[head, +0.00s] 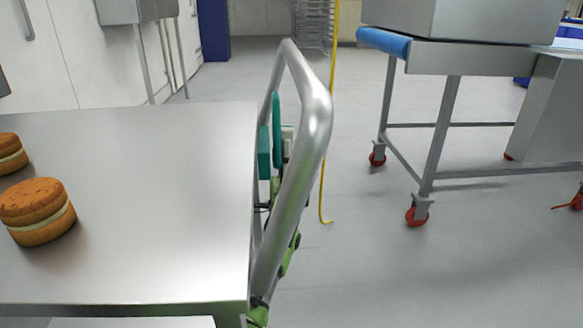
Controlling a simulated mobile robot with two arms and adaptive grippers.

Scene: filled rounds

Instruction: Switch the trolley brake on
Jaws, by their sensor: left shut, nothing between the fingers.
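The trolley (130,190) has a flat steel top at the left. Its tubular steel handle (312,110) rises at the top's right end. Inside the handle is a teal upright lever (277,125), which looks like the brake lever, beside a teal block (264,153) and a pale plate. The handle tube partly hides these parts. My left gripper (263,207) shows only as small dark and green parts between the handle's tubes, below the lever. It is shut and empty. I cannot tell whether it touches anything. My right gripper is not in view.
Two filled rounds (38,212) sit at the left of the trolley top. A steel stand on red castors (417,214) is at the right. A yellow hose (323,190) hangs behind the handle. The grey floor (400,270) right of the trolley is clear.

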